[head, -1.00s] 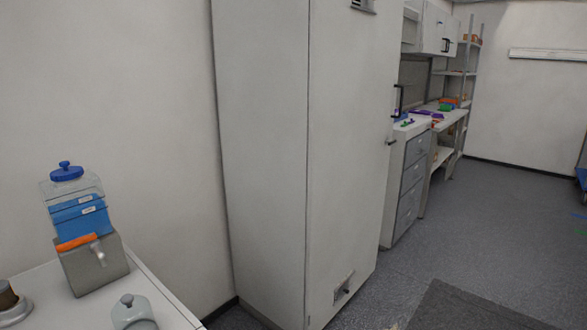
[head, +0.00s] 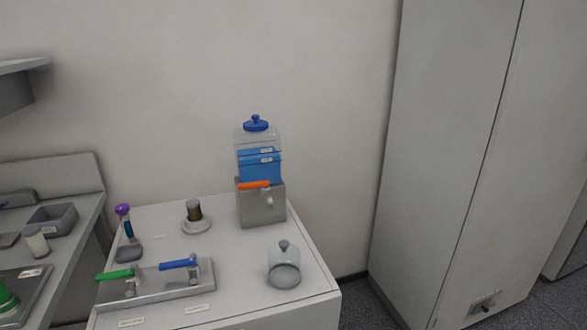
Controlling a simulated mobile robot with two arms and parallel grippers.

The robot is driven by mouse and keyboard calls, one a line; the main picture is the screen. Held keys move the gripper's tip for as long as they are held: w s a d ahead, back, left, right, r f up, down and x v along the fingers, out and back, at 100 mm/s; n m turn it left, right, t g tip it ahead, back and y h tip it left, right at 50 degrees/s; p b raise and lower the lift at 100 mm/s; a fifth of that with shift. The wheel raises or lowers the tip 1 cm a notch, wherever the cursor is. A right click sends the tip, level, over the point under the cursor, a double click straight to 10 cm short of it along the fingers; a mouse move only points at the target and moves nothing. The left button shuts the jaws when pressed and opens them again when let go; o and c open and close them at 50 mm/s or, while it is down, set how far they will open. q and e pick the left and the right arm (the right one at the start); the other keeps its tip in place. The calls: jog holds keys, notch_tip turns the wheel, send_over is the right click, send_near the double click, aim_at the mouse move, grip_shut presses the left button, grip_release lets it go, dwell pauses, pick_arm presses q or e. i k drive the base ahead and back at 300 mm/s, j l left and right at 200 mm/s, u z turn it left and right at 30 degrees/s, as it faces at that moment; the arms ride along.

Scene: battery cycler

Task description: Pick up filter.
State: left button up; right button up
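No item is clearly marked as the filter, and I cannot tell which one it is. A small brown cylinder (head: 194,209) stands upright on a round white dish (head: 196,226) near the back of the white cabinet top (head: 225,265). To its right stands a dispenser (head: 262,205) with a blue lid, a clear upper part with blue inside, an orange handle and a tap on a grey base. A clear domed jar (head: 284,265) with a grey knob sits at the front right. Neither of my grippers is in view.
A grey tray (head: 150,290) with a green-handled and a blue-handled piece lies front left. A purple-capped blue tube (head: 126,224) stands in a grey holder behind it. A bench (head: 70,245) with a grey bin (head: 53,219) adjoins left. A tall cabinet (head: 440,150) stands right.

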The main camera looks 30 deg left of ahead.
aim_at(194, 214)
jog(key=u, duration=1.65)
